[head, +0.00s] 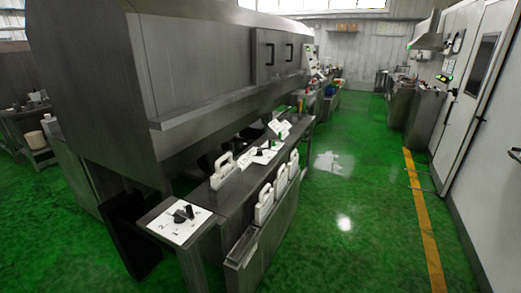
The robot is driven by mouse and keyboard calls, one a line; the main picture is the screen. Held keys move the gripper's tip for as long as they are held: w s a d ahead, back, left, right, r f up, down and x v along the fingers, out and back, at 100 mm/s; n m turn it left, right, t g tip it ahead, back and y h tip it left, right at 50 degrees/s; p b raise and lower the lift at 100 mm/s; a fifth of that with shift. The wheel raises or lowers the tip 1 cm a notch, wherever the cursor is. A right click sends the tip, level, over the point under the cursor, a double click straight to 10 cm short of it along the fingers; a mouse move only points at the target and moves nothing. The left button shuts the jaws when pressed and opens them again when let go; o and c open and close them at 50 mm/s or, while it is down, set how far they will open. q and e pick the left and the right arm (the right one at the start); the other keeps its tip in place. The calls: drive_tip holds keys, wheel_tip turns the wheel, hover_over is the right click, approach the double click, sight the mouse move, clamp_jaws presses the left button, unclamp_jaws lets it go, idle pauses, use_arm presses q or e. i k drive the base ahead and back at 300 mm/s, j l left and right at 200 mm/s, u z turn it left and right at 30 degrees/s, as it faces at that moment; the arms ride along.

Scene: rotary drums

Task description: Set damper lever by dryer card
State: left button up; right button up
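A black lever (182,214) sits on a white numbered plate (190,232) at the near end of the grey machine bench. A 2 shows near the plate's left corner; the other marks are too small to read surely, and I cannot tell which mark the lever points at. White cards with small dark print (279,127) stand farther along the bench; their text is unreadable, and I cannot tell which is the dryer card. Another white plate with a dark part (264,154) lies nearer on the bench. Neither of my grippers is in view.
A large grey drum machine (195,60) rises behind the bench. A white handled piece (222,172) stands on the bench, and several similar ones (265,204) line a front rack (262,240). The green floor to the right is open, up to a yellow line (424,220) and white doors.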

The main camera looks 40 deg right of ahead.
sight(259, 151)
drive_tip(key=i+l+u, duration=0.1)
drive_tip(key=l, duration=0.4)
drive_tip(key=i+l+u, duration=0.1)
drive_tip(key=l, duration=0.45)
drive_tip(key=i+l+u, duration=0.1)
drive_tip(key=i+l, duration=0.15)
drive_tip(key=l, duration=0.3)
drive_tip(key=i+l+u, duration=0.1)
drive_tip(key=l, duration=0.45)
drive_tip(key=i+l+u, duration=0.1)
drive_tip(key=l, duration=0.45)
